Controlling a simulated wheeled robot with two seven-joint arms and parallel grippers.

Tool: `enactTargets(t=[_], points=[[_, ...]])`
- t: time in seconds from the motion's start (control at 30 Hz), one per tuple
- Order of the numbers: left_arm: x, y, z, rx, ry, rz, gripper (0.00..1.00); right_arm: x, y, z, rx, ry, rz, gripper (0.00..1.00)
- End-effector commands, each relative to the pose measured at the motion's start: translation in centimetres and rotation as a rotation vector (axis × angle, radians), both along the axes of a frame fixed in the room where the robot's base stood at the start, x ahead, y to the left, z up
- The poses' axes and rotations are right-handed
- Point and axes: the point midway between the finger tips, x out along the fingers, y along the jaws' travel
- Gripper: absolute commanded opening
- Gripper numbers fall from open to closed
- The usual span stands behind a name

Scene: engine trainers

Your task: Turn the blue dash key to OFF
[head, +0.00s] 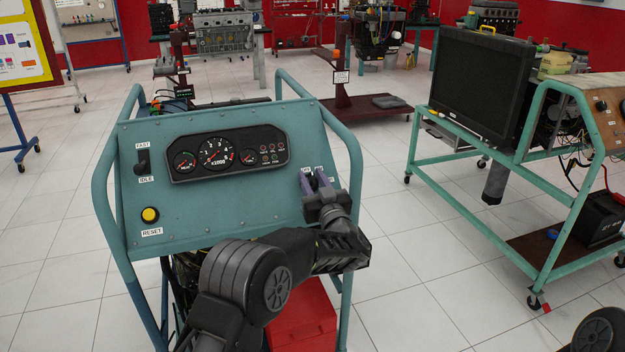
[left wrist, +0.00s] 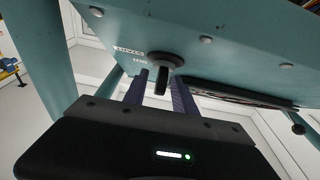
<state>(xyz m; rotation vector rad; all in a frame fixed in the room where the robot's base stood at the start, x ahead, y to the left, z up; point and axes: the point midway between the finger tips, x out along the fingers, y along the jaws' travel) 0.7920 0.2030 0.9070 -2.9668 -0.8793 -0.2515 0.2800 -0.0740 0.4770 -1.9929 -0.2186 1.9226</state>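The blue-green dash panel (head: 215,210) stands in front of me. Its key (left wrist: 160,85) shows in the left wrist view as a dark, upright grip on a round black base, below white labels. One label seems to read START; the other is too small to read. My left gripper (head: 315,182) is at the panel's right side, and its fingers hide most of the key in the head view. In the left wrist view my left gripper (left wrist: 159,96) is open, one finger on each side of the key, with visible gaps. My right gripper is out of view.
The dash also carries a gauge cluster (head: 228,153), a FAST/IDLE lever (head: 143,162) and a yellow RESET button (head: 150,215). Teal frame tubes (head: 345,145) bound the panel. A second teal stand (head: 480,210) is at the right, with clear tiled floor between.

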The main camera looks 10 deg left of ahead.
Motion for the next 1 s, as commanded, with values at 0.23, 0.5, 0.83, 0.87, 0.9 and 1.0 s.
enactTargets(t=[0.23,0.5,0.83,0.87,0.9,1.0], points=[[-0.7,-0.5,-0.2,0.0,0.001,-0.001,0.33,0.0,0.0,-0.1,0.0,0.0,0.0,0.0],[-4.2,-2.8,-0.9,0.0,0.001,-0.003,0.33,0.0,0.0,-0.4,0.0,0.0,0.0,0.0],[-6.5,-4.2,-1.3,-0.001,0.001,0.0,0.33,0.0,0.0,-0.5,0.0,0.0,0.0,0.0],[-6.5,-4.2,-1.3,0.0,0.0,0.0,0.33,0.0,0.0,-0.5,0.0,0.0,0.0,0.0],[-6.5,-4.2,-1.3,0.0,0.0,0.0,0.33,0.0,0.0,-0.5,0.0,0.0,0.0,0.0],[-6.5,-4.2,-1.3,0.0,0.0,0.0,0.33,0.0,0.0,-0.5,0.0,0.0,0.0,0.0]])
